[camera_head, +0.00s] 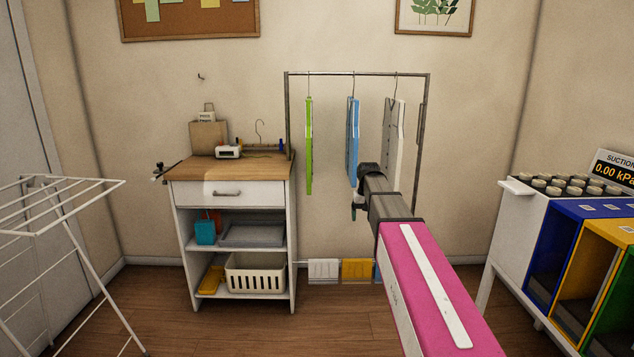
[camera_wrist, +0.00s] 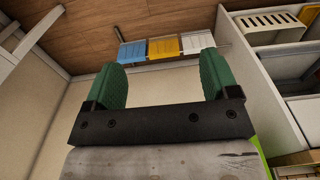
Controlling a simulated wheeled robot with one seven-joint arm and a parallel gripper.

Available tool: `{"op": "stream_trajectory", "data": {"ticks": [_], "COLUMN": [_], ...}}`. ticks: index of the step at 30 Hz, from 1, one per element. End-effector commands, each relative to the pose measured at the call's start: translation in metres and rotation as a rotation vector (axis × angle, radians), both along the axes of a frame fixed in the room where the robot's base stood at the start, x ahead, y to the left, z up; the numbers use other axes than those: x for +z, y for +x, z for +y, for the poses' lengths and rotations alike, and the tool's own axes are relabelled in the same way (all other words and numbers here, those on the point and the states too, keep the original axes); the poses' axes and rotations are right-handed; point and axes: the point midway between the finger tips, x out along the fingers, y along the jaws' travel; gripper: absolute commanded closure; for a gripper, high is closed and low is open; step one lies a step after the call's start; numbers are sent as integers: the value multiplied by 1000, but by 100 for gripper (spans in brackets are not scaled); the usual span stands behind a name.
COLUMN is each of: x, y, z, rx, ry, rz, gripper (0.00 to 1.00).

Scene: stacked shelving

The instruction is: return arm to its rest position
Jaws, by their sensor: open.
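My arm (camera_head: 428,290), pink with a white stripe and a grey end, reaches from the lower right of the head view towards the clothes rail. My gripper (camera_wrist: 161,78) shows in the wrist view as two green finger pads set wide apart on a dark bar, with nothing between them. In the head view the gripper's end (camera_head: 366,187) appears in front of the rail, near the lower ends of the blue garment (camera_head: 353,140) and the white garment (camera_head: 394,140). The fingers are too small there to tell apart, and I cannot tell the gap to the garments.
A clothes rail (camera_head: 350,74) holds a lime-green garment (camera_head: 309,145) too. A white cabinet (camera_head: 235,193) with shelves stands left of it. A drying rack (camera_head: 60,205) is at far left. Coloured bins (camera_head: 553,262) stand at right. White, orange and blue bins (camera_wrist: 163,48) lie low by the wall.

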Motion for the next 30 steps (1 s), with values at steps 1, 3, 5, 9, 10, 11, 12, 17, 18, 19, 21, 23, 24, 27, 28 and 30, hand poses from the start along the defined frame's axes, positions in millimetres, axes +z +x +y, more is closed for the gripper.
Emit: {"op": "stream_trajectory", "data": {"ticks": [1, 3, 5, 9, 10, 11, 12, 17, 18, 19, 21, 23, 24, 27, 28, 30], "x": [-23, -50, -72, -118, -128, -136, -148, -185, -193, -197, -206, -211, -214, -218, -218, -219], "y": [-26, -49, -69, -119, -130, -141, -156, -213, -226, -234, -250, -260, -265, -270, -271, -271], "z": [0, 0, 0, 0, 0, 0, 0, 0, 0, 0, 0, 0, 0, 0, 0, 0], "rx": [0, 0, 0, 0, 0, 0, 0, 0, 0, 0, 0, 0, 0, 0, 0, 0], "ry": [0, 0, 0, 0, 0, 0, 0, 0, 0, 0, 0, 0, 0, 0, 0, 0], "rz": [7, 10, 12, 18, 19, 20, 22, 27, 29, 28, 30, 30, 31, 30, 29, 29], "gripper": [19, 19, 19, 19, 19, 19, 19, 19, 19, 19, 19, 19, 19, 19, 19, 19]}}
